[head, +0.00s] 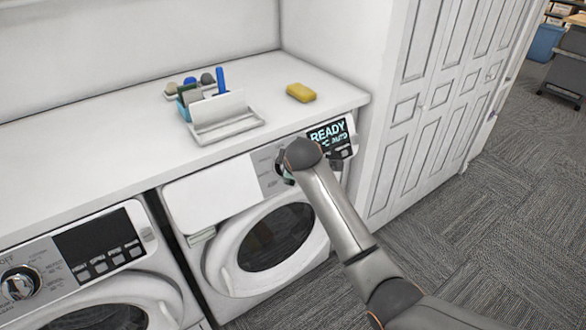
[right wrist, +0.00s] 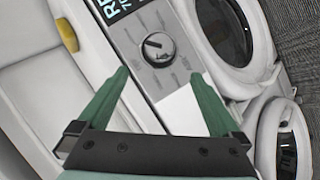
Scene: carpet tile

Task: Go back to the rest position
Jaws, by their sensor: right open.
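My right gripper (right wrist: 163,95) is open and empty in the right wrist view, its two green fingers spread apart. The dial (right wrist: 158,49) of the washing machine's control panel shows just beyond and between the fingertips, apart from them. In the head view my right arm reaches in from the lower right to the front of the right-hand washing machine (head: 205,257). Its gripper (head: 284,172) is mostly hidden behind my wrist, near the panel. The display (head: 328,135) reads READY. My left gripper is not in view.
A yellow sponge (head: 301,92) and a white caddy with brushes (head: 222,118) sit on the white counter (head: 110,115). A second machine (head: 90,265) stands at left. White panelled doors (head: 440,95) stand at right. Grey carpet (head: 505,190) is open floor, with bins at the far right.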

